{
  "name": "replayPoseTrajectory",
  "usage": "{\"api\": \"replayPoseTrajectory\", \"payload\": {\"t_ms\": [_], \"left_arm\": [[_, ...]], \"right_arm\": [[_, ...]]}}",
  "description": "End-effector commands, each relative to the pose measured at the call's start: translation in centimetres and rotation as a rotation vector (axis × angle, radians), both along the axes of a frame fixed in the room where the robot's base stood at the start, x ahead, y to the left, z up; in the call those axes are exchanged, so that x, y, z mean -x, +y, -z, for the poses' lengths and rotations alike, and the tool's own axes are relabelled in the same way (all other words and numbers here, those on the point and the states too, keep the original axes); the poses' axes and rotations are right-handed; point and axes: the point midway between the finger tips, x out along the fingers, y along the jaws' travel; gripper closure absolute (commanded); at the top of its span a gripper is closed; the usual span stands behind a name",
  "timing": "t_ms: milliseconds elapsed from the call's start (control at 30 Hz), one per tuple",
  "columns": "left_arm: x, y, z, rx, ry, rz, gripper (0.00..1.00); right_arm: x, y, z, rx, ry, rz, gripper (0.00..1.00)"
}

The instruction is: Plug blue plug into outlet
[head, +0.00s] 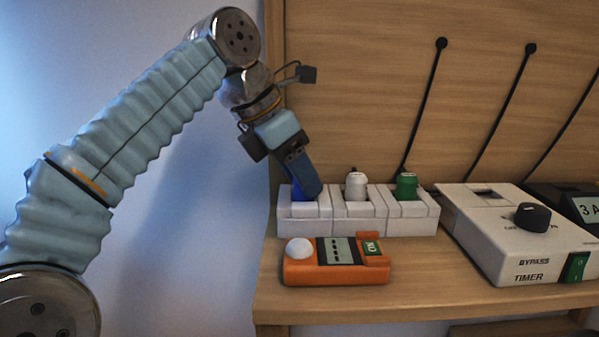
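My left gripper (304,180) points down into the left bay of a white three-bay holder (354,228) on the wooden shelf. The blue plug (298,193) shows only as a bit of blue at the fingertips in that bay; the fingers hide most of it. I cannot tell whether the fingers are closed on it. My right gripper is not in view.
A white plug (356,185) and a green plug (405,186) stand in the other bays. An orange meter (335,261) lies in front of the holder. The timer carries a black knob (532,216) and green switch (575,267). Black cords (425,105) run down the back panel.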

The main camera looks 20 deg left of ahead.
Motion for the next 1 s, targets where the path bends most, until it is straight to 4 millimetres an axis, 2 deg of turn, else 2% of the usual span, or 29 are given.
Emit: {"api": "replayPoseTrajectory", "payload": {"t_ms": [33,100,400,800,1000], "left_arm": [[0.0,0.0,0.0,0.0,0.0,0.0,0.46],[0.0,0.0,0.0,0.0,0.0,0.0,0.36],[0.1,0.1,-0.2,0.0,0.0,0.0,0.36],[2.0,2.4,-5.9,0.0,-0.001,0.0,0.36],[2.4,2.8,-6.5,0.0,0.0,0.0,0.36]], "right_arm": [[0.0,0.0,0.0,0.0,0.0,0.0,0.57],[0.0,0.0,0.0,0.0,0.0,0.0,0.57],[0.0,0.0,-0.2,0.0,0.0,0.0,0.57],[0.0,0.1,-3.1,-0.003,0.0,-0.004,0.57],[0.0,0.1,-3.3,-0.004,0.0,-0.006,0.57]]}}
